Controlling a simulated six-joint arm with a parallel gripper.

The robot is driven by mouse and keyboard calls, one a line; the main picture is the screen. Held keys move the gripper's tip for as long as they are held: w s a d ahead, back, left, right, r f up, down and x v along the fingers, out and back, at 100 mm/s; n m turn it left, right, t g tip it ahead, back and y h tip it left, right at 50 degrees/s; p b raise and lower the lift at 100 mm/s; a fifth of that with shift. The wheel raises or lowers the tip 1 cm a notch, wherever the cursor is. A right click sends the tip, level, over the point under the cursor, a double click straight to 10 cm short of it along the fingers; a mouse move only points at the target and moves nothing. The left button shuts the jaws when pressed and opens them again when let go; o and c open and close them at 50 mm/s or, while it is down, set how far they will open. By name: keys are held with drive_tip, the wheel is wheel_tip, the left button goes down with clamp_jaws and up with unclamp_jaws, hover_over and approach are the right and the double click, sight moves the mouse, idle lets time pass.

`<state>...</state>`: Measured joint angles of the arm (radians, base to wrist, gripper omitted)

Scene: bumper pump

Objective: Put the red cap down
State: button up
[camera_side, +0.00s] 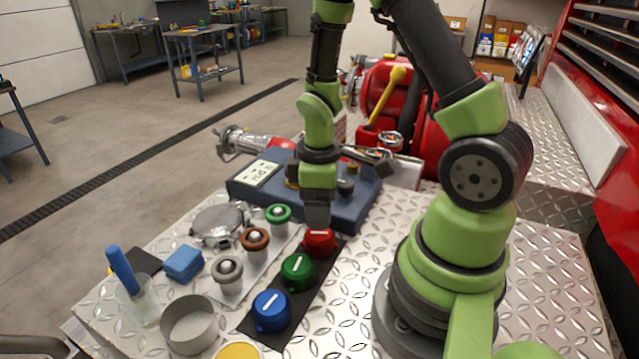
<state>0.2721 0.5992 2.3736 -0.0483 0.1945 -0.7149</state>
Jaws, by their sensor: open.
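The red cap (320,241) sits at the far end of a black mat (258,338), in line with a green cap (297,271) and a blue cap (270,310). My gripper (317,226) points down directly above the red cap, very close to it. The jaws are open. The fingertips hide part of the red cap's top, and I cannot tell whether they touch it.
Left of the mat stand three posts with green (278,214), brown (255,239) and grey (227,269) rings. A blue sponge (183,263), a metal ring (189,325) and a cup with a blue-handled tool (123,271) are further left. A blue panel (347,211) lies behind.

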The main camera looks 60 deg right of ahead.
wheel_tip(320, 180, up, 4)
wheel_tip(320, 180, up, 11)
drive_tip(key=m+t, duration=0.4)
hover_over(319, 233)
drive_tip(key=a, duration=0.4)
drive_tip(key=s+a+r+m+t+y, duration=0.2)
drive_tip(key=s+a+r+m+t, duration=0.1)
drive_tip(key=s+r, duration=0.4)
drive_tip(key=shift+s+a+r+m, duration=0.15)
drive_tip(key=shift+a+m, duration=0.75)
